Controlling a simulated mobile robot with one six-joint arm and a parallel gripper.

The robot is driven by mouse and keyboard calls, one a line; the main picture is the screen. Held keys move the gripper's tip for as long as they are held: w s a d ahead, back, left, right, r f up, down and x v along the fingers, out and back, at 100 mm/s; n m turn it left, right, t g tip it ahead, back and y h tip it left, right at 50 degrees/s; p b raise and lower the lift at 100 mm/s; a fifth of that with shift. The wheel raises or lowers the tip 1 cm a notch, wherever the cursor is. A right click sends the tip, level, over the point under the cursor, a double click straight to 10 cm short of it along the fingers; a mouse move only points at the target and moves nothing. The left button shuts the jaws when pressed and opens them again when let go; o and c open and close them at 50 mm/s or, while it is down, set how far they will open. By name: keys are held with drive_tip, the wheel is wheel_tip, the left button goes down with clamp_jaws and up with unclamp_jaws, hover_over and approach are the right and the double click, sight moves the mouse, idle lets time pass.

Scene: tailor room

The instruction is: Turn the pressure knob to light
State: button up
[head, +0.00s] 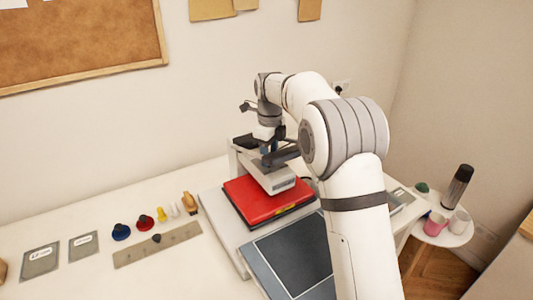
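A press-like machine stands on the white table, with a light grey head (283,184) above a red block (250,205) on a pale base (222,219). My gripper (272,156) is dark and is at the top of the grey head, pointing down, with my white arm reaching over from the right. The pressure knob cannot be made out; my gripper and arm cover the top of the machine. A small blue part shows between the dark finger pieces, too small to identify. Whether the fingers are open or shut on something cannot be told.
A dark panel in a blue-grey frame (268,270) is in front of the red block. Left on the table are a ruler-like strip (130,255), several small coloured items and grey cards (41,262). At right, a small round table (462,237) holds mugs and a dark flask (459,186).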

drive_tip(key=c, duration=0.5)
drive_tip(key=shift+o, duration=0.2)
drive_tip(key=shift+a, duration=0.2)
drive_tip(key=shift+d, duration=0.1)
drive_tip(key=shift+f, duration=0.1)
